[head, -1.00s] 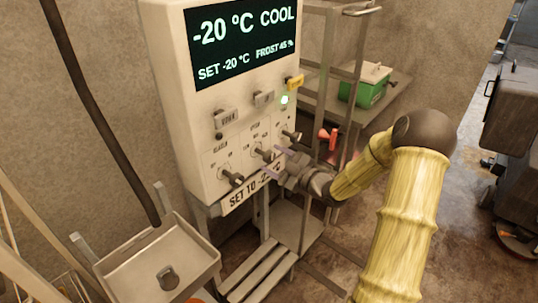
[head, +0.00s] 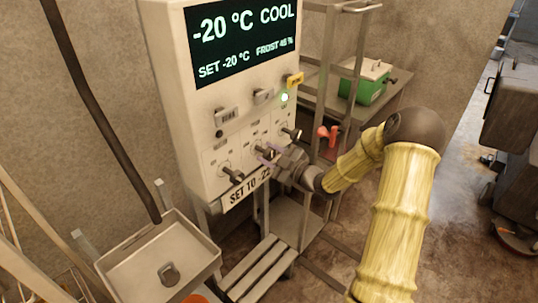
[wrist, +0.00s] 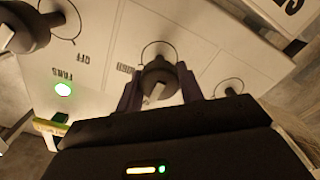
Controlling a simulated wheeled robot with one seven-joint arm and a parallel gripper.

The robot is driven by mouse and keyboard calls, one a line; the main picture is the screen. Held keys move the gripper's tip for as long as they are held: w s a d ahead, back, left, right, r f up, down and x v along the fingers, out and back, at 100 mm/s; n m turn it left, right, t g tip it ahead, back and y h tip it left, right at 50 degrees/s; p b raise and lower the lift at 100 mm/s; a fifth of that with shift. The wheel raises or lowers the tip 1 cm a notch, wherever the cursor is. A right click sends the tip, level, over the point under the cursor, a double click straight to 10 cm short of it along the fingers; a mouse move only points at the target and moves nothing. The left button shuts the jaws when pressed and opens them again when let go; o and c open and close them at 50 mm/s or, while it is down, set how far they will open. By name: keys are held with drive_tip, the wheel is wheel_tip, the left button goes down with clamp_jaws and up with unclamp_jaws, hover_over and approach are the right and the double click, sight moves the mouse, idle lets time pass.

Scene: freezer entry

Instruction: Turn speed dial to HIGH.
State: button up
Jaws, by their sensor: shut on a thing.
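The control panel (head: 190,110) stands upright with three dark dials in a slanting row near its bottom. My gripper (head: 272,154) is at the middle dial (head: 262,151). In the wrist view my gripper (wrist: 160,94) has one finger on each side of this dial (wrist: 158,78) and is shut on it. The dial has a pale pointer and a dark ring drawn around it. I cannot read the dial's name or tell its setting; the small labels are blurred. The left dial (head: 232,174) and right dial (head: 291,133) are apart from my gripper.
The panel's display (head: 240,38) reads -20 °C COOL, SET -20 °C. A green lamp (head: 284,97) is lit; in the wrist view it is beside the FANS label. A metal tray (head: 140,262) is at lower left. A rack with a green box (head: 366,88) and a red handle (head: 328,135) stand right.

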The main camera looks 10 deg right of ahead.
drive_tip(key=m+p, duration=0.1)
drive_tip(key=m, duration=0.4)
drive_tip(key=shift+d+m+p, duration=0.1)
drive_tip(key=shift+m+p, duration=0.55)
drive_tip(key=shift+m, duration=1.85)
drive_tip(key=o, duration=1)
drive_tip(key=b+v, duration=0.3)
drive_tip(key=v, duration=1.4)
drive_tip(key=shift+s, duration=0.15)
drive_tip(key=shift+d, duration=0.1)
